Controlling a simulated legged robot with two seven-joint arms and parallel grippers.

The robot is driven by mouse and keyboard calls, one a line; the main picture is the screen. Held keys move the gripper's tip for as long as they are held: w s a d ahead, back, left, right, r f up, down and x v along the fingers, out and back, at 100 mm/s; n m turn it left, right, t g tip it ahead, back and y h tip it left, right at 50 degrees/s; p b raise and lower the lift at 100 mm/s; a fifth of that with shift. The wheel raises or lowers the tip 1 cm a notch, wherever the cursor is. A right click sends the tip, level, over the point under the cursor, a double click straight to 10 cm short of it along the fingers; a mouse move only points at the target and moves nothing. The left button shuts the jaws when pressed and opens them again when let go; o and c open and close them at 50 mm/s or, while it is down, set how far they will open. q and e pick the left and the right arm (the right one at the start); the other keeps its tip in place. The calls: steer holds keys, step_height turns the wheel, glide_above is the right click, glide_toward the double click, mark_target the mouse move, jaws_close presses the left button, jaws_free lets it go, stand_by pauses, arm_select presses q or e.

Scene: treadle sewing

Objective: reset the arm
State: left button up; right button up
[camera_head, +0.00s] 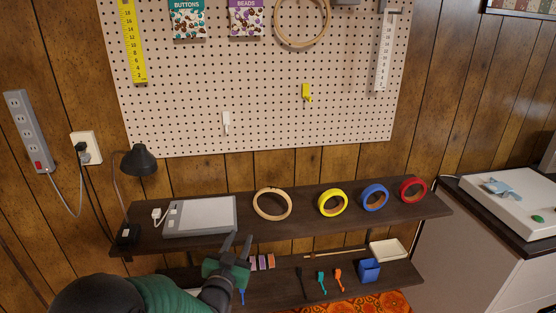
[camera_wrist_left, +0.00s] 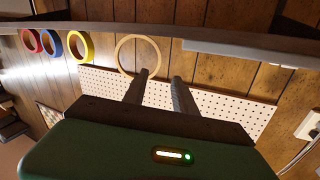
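My left gripper (camera_head: 237,246) shows in the head view at the bottom centre-left, its arm coming in from the lower left. Its two dark fingers stand apart with nothing between them. It is in front of the shelves, just below and right of the grey flat device (camera_head: 201,216). In the left wrist view the two fingers (camera_wrist_left: 158,90) are also apart and empty, pointing toward the pegboard (camera_wrist_left: 235,103). My right gripper is in neither view.
The upper shelf (camera_head: 295,220) bears a wooden hoop (camera_head: 257,207), yellow (camera_head: 320,204), blue (camera_head: 364,199) and red (camera_head: 403,190) rings and a black lamp (camera_head: 139,160). The lower shelf holds small tools, a blue cup (camera_head: 369,271) and a cream tray (camera_head: 388,251).

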arm_select(q)
steer(key=s+a+f+n+g+y, duration=0.1)
steer(key=s+f+g, duration=0.35)
steer(key=s, duration=0.55)
steer(key=s+a+f+n+g, duration=0.1)
steer(key=s+f+g, duration=0.4)
steer(key=s, duration=0.5)
steer(key=s+a+f+n+g+y, duration=0.1)
steer(key=s+a+f+g, duration=0.15)
steer(key=s+g, duration=0.55)
step_height(320, 180, up, 19)
steer(key=s+d+t+p, duration=0.1)
steer(key=t+p, duration=0.1)
steer(key=p, duration=1.8)
steer(key=shift+s, duration=0.15)
